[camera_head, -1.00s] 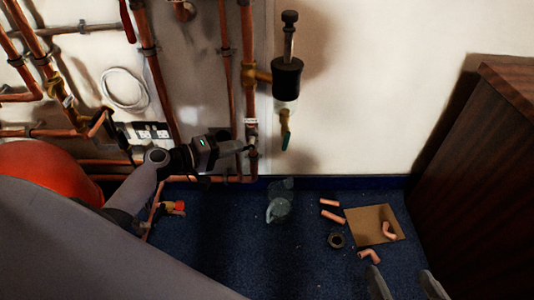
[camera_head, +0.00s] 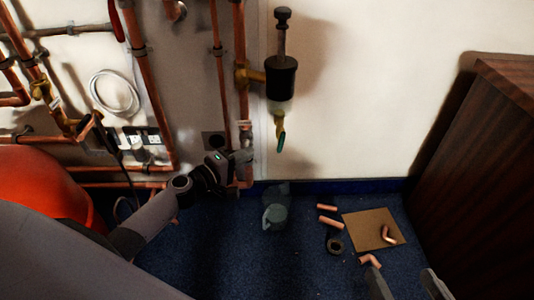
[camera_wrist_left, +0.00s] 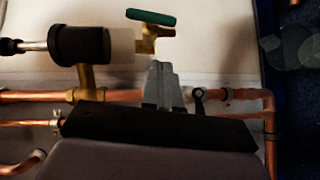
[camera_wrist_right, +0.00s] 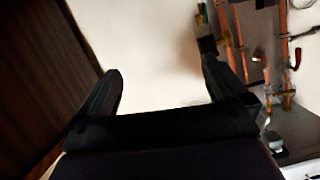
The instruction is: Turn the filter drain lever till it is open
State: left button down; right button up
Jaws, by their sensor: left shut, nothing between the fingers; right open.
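The filter (camera_head: 281,78) is a black cylinder with a clear lower bowl, fixed to the copper pipework in the head view. Its drain lever (camera_head: 281,141) has a green handle at the bottom and hangs roughly downward. In the left wrist view the green drain lever (camera_wrist_left: 152,17) lies across the end of the brass drain valve (camera_wrist_left: 147,40). My left gripper (camera_head: 250,156) is shut and empty, below and left of the lever. In the left wrist view its fingertips (camera_wrist_left: 160,65) appear just short of the valve, with no clear contact. My right gripper (camera_wrist_right: 160,85) is open and empty, facing bare wall.
Copper pipes (camera_head: 219,60) run up the wall left of the filter. A grey jug (camera_head: 275,212) stands on the blue floor below. Copper offcuts (camera_head: 330,221) and a tan board (camera_head: 370,228) lie to its right. A dark wooden cabinet (camera_head: 490,170) stands at the right.

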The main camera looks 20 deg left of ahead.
aim_at(281, 143)
pick_arm(q)
jog(key=w+d+b, duration=0.1)
jog(key=w+d, duration=0.3)
jog(key=shift+w+d+f, duration=0.25)
jog(key=shift+d+f, duration=0.05)
jog(key=shift+f, duration=0.15)
pick_arm(e)
jog(key=shift+d+r+t, duration=0.1)
jog(key=shift+d+t, duration=0.2)
jog(key=shift+d, duration=0.1)
jog(key=shift+r, duration=0.1)
